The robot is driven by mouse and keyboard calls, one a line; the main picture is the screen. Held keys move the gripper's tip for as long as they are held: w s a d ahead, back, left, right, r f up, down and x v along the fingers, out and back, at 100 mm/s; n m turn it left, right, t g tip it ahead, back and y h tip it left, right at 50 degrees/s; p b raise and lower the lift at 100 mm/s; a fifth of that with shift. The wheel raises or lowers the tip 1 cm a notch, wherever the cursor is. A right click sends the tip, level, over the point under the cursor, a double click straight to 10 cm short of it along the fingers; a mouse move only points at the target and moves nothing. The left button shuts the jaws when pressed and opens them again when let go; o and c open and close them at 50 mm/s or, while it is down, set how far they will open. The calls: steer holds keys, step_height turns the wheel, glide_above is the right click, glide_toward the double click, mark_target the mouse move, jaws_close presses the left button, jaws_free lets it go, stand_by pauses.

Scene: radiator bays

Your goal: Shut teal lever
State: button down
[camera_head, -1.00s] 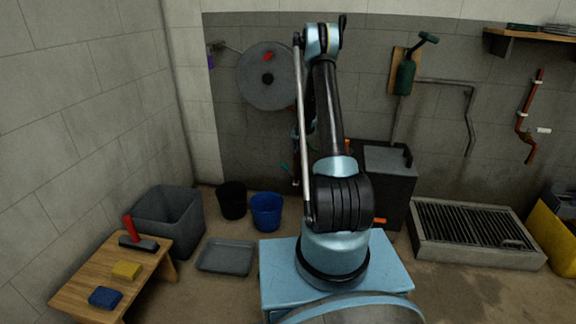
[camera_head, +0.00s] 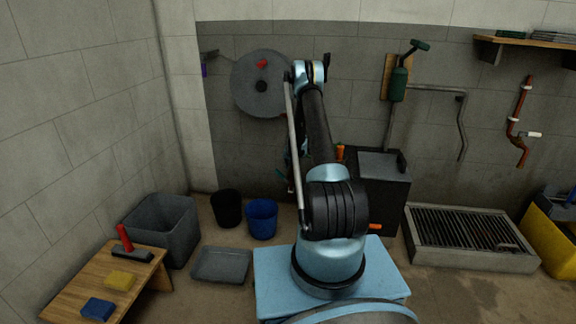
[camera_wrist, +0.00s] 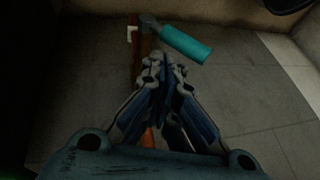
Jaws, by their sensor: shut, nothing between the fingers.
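The teal lever (camera_wrist: 186,44) shows in the wrist view as a rounded teal grip on a short metal stem. It slants down to the right from the top of a brownish pipe (camera_wrist: 145,46). My gripper (camera_wrist: 164,64) is shut and empty, with its tips just below the lever in the picture. I cannot tell whether they touch it. In the head view only a small bit of the teal lever (camera_head: 281,173) shows left of my arm; my gripper is mostly hidden behind the arm there.
Blue (camera_head: 262,220) and black (camera_head: 227,208) buckets stand to the left. A round grey disc (camera_head: 262,95) hangs on the wall behind. A floor grate (camera_head: 470,232) lies at right.

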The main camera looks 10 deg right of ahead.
mark_target(281, 176)
steer(key=shift+w+a+f, duration=0.5)
steer(key=shift+a+f, duration=0.1)
steer(key=shift+f, duration=0.25)
steer(key=shift+w+a+f, duration=0.45)
steer(key=shift+a+f, duration=0.15)
steer(key=shift+f, duration=0.25)
steer(key=shift+d, duration=0.2)
